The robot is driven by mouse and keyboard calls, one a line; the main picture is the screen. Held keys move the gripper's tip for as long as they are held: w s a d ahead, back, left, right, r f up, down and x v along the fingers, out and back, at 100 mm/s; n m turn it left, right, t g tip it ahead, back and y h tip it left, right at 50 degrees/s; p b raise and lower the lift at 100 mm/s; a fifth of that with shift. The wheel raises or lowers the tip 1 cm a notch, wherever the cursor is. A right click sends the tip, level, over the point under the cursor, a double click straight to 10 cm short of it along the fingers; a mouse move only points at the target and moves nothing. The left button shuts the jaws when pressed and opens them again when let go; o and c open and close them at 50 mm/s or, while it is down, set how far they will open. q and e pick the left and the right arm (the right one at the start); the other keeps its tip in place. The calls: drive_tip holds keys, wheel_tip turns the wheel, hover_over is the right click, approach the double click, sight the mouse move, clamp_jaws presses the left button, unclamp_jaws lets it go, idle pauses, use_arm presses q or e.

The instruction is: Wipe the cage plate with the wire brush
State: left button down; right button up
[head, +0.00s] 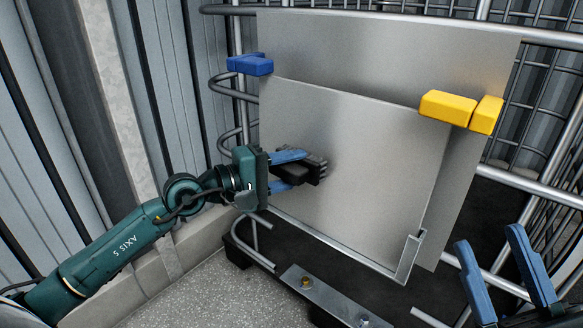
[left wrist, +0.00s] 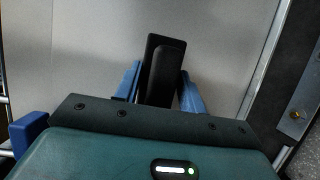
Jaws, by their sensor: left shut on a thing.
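The cage plate (head: 365,165) is a flat grey metal sheet standing tilted in the wire cage, and it fills the background of the left wrist view (left wrist: 220,45). My left gripper (head: 300,170) is shut on the dark wire brush (head: 303,168), in front of the plate's left part. The brush's black back shows between the blue fingers in the left wrist view (left wrist: 166,72). Its bristle side faces the plate; I cannot tell whether it touches. My right gripper (head: 500,268) is at the lower right, its two blue fingers apart with nothing between them.
A larger metal sheet (head: 400,50) stands behind the plate. A blue clamp (head: 250,64) and a yellow clamp (head: 462,111) sit at its edges. A metal corner bracket (head: 409,257) holds the lower right corner. Cage tubes surround it, and a bolted strip (head: 325,297) lies below.

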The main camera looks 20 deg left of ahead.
sight(285, 176)
use_arm(q)
drive_tip(key=shift+s+a+r, duration=0.1)
drive_tip(key=shift+s+a, duration=0.15)
drive_tip(key=shift+s, duration=0.4)
drive_tip(key=shift+s+a+f, duration=0.1)
drive_tip(key=shift+s+a, duration=0.1)
drive_tip(key=shift+s, duration=0.5)
drive_tip(key=shift+s+a+r, duration=0.1)
drive_tip(key=shift+s+a, duration=0.15)
drive_tip(key=shift+s, duration=0.4)
drive_tip(key=shift+s+a+r, duration=0.1)
drive_tip(key=shift+s+a, duration=0.15)
drive_tip(key=shift+s, duration=0.35)
drive_tip(key=shift+s+a, duration=0.2)
drive_tip(key=shift+s, duration=0.35)
use_arm(e)
drive_tip(key=shift+f, duration=0.2)
use_arm(q)
drive_tip(key=shift+r, duration=0.1)
